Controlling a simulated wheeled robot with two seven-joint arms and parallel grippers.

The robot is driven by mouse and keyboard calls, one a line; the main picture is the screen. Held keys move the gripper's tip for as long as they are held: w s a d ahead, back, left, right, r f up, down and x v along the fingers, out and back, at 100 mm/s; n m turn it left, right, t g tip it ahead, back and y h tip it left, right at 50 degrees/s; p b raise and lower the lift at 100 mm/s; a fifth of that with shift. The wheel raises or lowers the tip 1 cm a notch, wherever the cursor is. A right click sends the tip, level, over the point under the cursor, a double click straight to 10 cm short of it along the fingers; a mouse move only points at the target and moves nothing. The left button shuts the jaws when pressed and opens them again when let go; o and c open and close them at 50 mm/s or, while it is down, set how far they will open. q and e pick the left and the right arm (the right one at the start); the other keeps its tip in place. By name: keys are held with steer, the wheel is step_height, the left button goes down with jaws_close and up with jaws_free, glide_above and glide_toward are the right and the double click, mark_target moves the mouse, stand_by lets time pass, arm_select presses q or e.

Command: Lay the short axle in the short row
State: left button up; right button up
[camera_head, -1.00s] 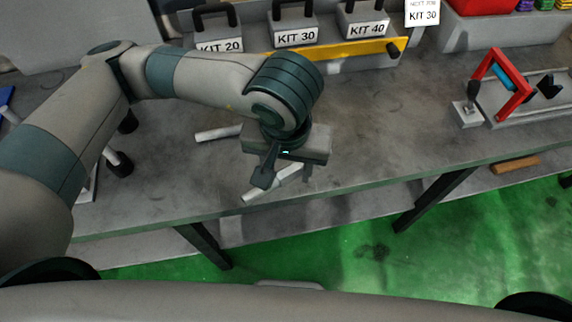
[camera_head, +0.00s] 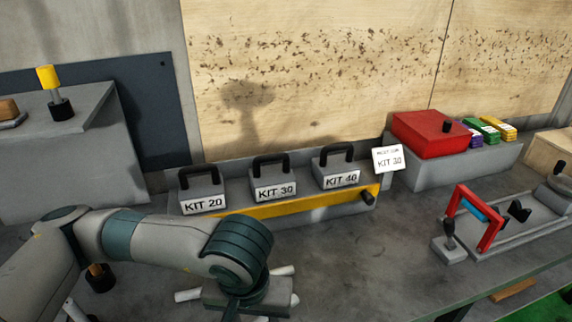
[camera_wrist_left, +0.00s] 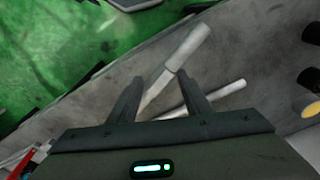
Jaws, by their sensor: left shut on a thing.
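My left gripper (camera_wrist_left: 158,82) is shut on a pale grey stepped axle (camera_wrist_left: 188,46), which slants between its fingers in the left wrist view. The thicker end sticks out beyond the right finger. In the head view the fingers are hidden below my wrist, and one end of this axle (camera_head: 294,299) seems to show at its right. A second pale axle (camera_wrist_left: 228,89) lies on the grey bench; it also shows left of my wrist (camera_head: 187,295), partly hidden by my arm. I cannot tell its full length. No marked short row can be made out. My right gripper is not in view.
Boxes marked KIT 20 (camera_head: 203,191), KIT 30 (camera_head: 274,180) and KIT 40 (camera_head: 336,167) stand behind a yellow rail (camera_head: 310,202). A red-framed fixture (camera_head: 462,213) stands at the right. The bench (camera_head: 375,260) between is clear.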

arm_select(q)
steer(key=w+a, duration=0.3)
steer(key=a, duration=0.4)
steer(key=w+a+n, duration=0.1)
steer(key=w+a, duration=0.2)
steer(key=a, duration=0.4)
steer(key=shift+a+r, duration=0.35)
steer(key=shift+a, duration=0.05)
steer(key=shift+d, duration=0.1)
